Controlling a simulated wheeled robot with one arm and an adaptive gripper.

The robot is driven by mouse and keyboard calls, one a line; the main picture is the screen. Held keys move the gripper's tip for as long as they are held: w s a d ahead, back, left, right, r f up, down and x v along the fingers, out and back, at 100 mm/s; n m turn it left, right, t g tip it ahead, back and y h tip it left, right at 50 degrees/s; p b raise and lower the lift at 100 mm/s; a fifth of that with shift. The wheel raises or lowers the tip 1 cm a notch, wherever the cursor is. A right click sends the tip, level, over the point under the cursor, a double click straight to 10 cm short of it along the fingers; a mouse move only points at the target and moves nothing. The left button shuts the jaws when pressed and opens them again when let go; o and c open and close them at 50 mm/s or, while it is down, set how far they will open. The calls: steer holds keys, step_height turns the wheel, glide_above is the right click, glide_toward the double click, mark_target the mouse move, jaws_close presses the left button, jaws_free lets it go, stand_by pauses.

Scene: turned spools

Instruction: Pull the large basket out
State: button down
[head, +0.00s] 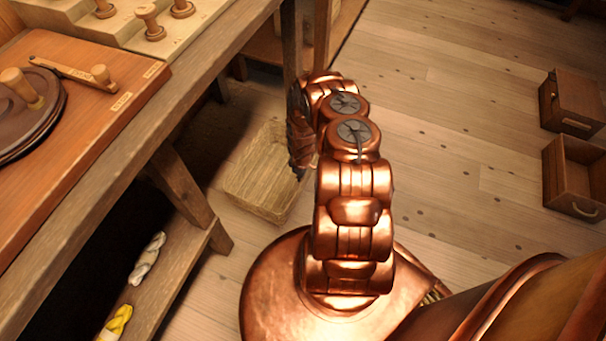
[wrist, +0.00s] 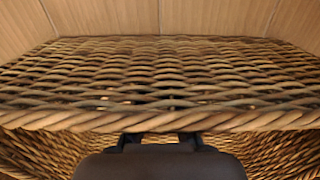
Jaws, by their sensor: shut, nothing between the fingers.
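The large basket (head: 262,178) is a pale woven box on the floor, beside and partly under the workbench's edge in the head view. Its brown wicker wall fills much of the wrist view (wrist: 160,80), with a thick braided rim (wrist: 160,121) across the middle. My gripper (wrist: 160,137) is dark, at the lower middle of the wrist view, close against the rim; its fingertips are partly hidden there. It is shut with nothing held. In the head view, my arm reaches down at the basket's right side, and the fingertips cannot be made out.
The wooden workbench (head: 152,150) runs along the left, its legs and low shelf (head: 165,285) near the basket. Two wooden drawers (head: 572,178) stand at the right. Plank floor between is clear.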

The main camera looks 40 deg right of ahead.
steer(key=shift+w, duration=0.1)
steer(key=w, duration=0.1)
steer(key=w+a, duration=0.1)
steer(key=w, duration=0.1)
steer(key=shift+w+a, duration=0.3)
steer(key=shift+a, duration=0.1)
step_height(320, 180, up, 10)
steer(key=p, duration=0.4)
steer(key=shift+s, duration=0.15)
